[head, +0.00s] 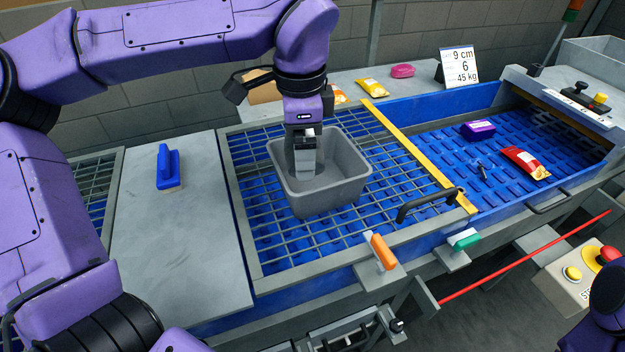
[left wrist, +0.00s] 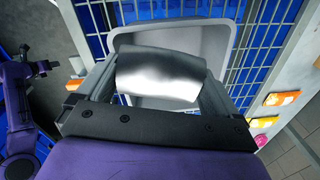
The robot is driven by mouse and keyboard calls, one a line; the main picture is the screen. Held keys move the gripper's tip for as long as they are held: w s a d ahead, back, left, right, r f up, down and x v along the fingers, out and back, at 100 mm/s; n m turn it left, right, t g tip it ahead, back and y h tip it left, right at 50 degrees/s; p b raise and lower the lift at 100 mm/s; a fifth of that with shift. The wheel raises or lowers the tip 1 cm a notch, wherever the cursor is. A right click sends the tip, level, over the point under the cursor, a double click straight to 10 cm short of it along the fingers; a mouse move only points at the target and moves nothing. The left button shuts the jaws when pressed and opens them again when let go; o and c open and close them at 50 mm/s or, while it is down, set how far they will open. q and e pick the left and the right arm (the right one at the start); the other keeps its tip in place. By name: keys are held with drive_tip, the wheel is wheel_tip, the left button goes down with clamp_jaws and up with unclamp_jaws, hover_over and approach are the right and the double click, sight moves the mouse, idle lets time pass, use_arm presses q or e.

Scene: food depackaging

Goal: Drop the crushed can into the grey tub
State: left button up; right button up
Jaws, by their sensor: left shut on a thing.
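The crushed can (left wrist: 158,76) is a silvery, smooth piece held between the fingers of my left gripper (head: 306,170) in the left wrist view. The grey tub (head: 335,197) is an open, rectangular bin standing on the wire grid in the head view. My left gripper points down at the tub's opening, with its fingers over the inside. In the left wrist view the tub's rim (left wrist: 228,30) shows behind the can. The can is hard to tell from the fingers in the head view. My right gripper is out of view.
A blue-handled scraper (head: 168,168) lies on the metal plate left of the grid. A yellow bar (head: 405,140) borders the blue conveyor, which carries a purple pack (head: 478,130) and a red packet (head: 525,162). A black handle (head: 428,203) stands at the grid's right front.

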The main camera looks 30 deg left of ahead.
use_arm(q)
drive_tip(key=shift+f, duration=0.7)
drive_tip(key=w, duration=0.1)
drive_tip(key=w+f, duration=0.1)
drive_tip(key=w, duration=0.1)
drive_tip(key=shift+w+f, duration=0.2)
drive_tip(key=shift+f, duration=0.2)
drive_tip(key=o, duration=0.7)
drive_tip(key=shift+s+r, duration=0.15)
drive_tip(key=shift+s, duration=0.1)
drive_tip(key=shift+c, duration=0.2)
drive_tip(key=shift+s+r, duration=0.2)
drive_tip(key=shift+s, duration=0.3)
drive_tip(key=shift+w, duration=0.15)
drive_tip(key=r, duration=1)
drive_tip(key=shift+s+d+r+b, duration=0.2)
drive_tip(key=shift+s+r+b, duration=0.1)
drive_tip(key=shift+b, duration=0.05)
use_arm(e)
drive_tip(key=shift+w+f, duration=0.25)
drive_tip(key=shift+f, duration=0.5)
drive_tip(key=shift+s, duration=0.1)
